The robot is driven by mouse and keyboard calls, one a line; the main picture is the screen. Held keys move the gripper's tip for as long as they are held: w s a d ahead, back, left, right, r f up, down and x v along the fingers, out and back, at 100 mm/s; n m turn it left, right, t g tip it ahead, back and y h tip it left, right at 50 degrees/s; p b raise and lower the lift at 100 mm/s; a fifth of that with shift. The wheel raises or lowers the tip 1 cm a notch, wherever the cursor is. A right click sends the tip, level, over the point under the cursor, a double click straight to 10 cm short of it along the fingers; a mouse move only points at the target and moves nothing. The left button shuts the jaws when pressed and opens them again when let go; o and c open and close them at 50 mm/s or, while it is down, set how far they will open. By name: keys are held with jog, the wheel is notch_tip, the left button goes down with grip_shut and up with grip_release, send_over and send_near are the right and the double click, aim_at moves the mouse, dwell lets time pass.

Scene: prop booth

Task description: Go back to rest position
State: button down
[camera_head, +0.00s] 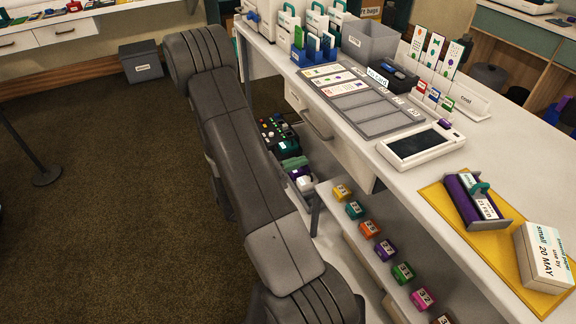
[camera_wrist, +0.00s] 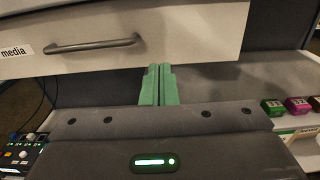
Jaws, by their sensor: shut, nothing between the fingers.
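My gripper (camera_wrist: 159,86) shows in the wrist view with its two green fingers together and nothing between them. It is in front of a white drawer (camera_wrist: 120,30) with a dark bar handle and a label reading "media". The fingertips are just below the drawer's lower edge; I cannot tell whether they touch it. In the head view my grey arm reaches down the left side of the counter, and green gripper parts (camera_head: 294,163) show low beside the drawer front (camera_head: 318,125).
The white counter (camera_head: 345,133) holds a grey bin (camera_head: 370,40), a card tray, a tablet (camera_head: 420,145) and a yellow mat (camera_head: 440,200) with a box (camera_head: 545,258). Several coloured numbered blocks (camera_head: 386,250) line a low shelf. A control box (camera_head: 275,133) sits below. Carpet at left is open.

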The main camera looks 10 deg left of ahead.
aim_at(341, 148)
jog(key=shift+v, duration=1.4)
jog(key=x, duration=1.3)
jog(key=shift+w+d, duration=0.2)
jog(key=shift+d, duration=0.15)
jog(key=shift+w+d, duration=0.1)
jog(key=shift+r, duration=0.1)
